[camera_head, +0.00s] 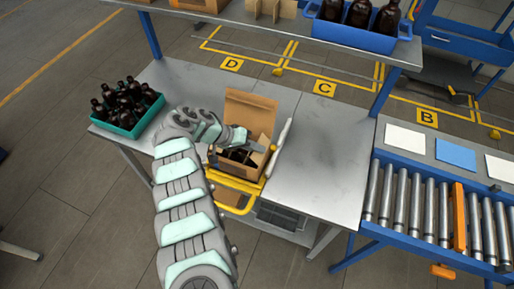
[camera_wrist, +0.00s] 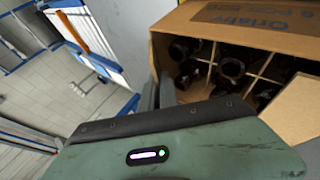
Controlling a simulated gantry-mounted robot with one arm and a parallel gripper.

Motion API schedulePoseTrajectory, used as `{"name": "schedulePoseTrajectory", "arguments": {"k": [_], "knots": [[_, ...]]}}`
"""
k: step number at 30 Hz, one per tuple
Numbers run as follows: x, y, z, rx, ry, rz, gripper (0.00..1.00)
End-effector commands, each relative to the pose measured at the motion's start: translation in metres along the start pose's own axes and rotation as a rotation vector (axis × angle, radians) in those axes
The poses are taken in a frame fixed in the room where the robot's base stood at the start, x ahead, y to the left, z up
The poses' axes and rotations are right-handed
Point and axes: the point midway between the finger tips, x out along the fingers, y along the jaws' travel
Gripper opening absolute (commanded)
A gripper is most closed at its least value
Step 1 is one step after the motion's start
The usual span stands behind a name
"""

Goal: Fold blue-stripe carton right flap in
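The open carton (camera_head: 238,170) stands on the yellow-edged stand at the table's front, holding dark bottles (camera_head: 240,155). Its tall back flap (camera_head: 250,113) is upright. A flap at its right side (camera_head: 271,160) stands up, tilted. Bottles (camera_wrist: 230,68) sit between the dividers, and another flap (camera_wrist: 296,118) shows at the right. My gripper (camera_head: 258,147) is at the carton's opening, close to the right flap. Its fingers (camera_wrist: 157,94) look close together and empty; I cannot tell whether they touch the carton.
A green crate of bottles (camera_head: 128,124) stands on the left. The table (camera_head: 320,165) farther right is clear. A roller conveyor (camera_head: 440,210) lies right. A shelf with a blue bin (camera_head: 355,35) is behind.

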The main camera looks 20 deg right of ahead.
Motion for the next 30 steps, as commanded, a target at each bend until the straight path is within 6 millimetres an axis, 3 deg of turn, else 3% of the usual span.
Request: {"name": "schedulePoseTrajectory", "arguments": {"k": [30], "knots": [[0.008, -0.019, 0.002, -0.085, 0.002, 0.183, 0.00]]}}
